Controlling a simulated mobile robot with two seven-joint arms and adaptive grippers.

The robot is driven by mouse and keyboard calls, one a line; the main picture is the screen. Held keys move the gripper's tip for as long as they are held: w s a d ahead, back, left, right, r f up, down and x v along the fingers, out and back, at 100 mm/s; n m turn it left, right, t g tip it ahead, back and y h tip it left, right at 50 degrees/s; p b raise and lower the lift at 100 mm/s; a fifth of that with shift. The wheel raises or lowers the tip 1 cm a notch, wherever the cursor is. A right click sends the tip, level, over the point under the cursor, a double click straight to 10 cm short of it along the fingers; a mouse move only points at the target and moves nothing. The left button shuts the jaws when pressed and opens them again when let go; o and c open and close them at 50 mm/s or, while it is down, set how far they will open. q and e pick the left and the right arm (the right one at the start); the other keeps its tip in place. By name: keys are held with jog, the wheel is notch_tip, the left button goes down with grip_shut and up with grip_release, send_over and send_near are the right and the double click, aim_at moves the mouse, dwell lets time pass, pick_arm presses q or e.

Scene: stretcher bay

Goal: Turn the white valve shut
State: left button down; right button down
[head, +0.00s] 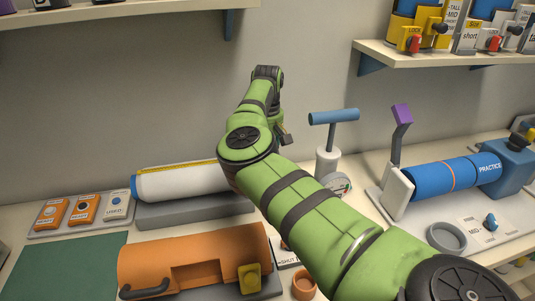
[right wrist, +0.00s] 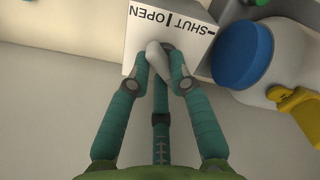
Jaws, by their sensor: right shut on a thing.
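In the right wrist view, a white block (right wrist: 140,50) carries the words SHUT and OPEN, upside down, with a dark line between them. The white valve handle (right wrist: 155,57) stands out from this block. My right gripper (right wrist: 159,62) is shut on the handle, one teal finger on each side; the fingertips partly hide it, so I cannot tell its exact angle. In the head view my green right arm reaches up the middle and hides the white valve and most of the gripper. My left gripper is in neither view.
A round blue part (right wrist: 243,52) and a yellow part (right wrist: 300,105) sit close right of the block. In the head view, an orange case (head: 150,262), a white cylinder (head: 180,182), a blue-handled pump (head: 333,118) and a blue PRACTICE cylinder (head: 435,182) crowd the bench around my arm.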

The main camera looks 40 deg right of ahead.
jog(key=n+b, duration=0.2)
jog(key=n, duration=0.1)
jog(key=shift+w+f, duration=0.1)
jog(key=shift+f, duration=0.05)
jog(key=shift+a+n+b, duration=0.15)
jog(key=shift+n+b, duration=0.65)
jog(key=shift+n, duration=1.9)
jog(key=c, duration=1.1)
grip_release()
jog(key=shift+r, duration=0.2)
notch_tip(320, 180, up, 12)
jog(key=shift+f, duration=0.1)
